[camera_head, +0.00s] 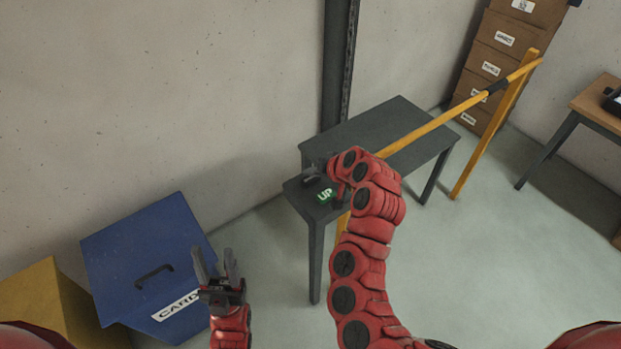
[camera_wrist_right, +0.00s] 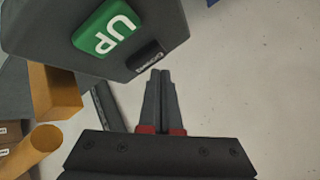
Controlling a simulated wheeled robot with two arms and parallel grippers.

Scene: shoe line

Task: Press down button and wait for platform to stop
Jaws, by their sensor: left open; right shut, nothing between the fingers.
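The control box (camera_head: 297,187) is dark grey and sits at the near left end of the dark grey table-like platform (camera_head: 385,125). Its green UP button (camera_head: 326,195) also shows in the wrist view (camera_wrist_right: 107,29), bright with white letters. Beside it in the wrist view is a small dark button (camera_wrist_right: 146,56) with pale lettering too small to read surely. My right gripper (camera_wrist_right: 158,76) is shut and empty, its tips just by the dark button; I cannot tell whether they touch. In the head view the right wrist hides part of the box. My left gripper (camera_head: 214,262) is open and empty, away at lower left.
A yellow rail (camera_head: 435,124) runs along the platform, close to my right arm. A dark post (camera_head: 337,65) stands behind it. A blue bin (camera_head: 145,235) and a yellow bin (camera_head: 45,300) are near my left gripper. Stacked cardboard boxes (camera_head: 510,45) stand far right.

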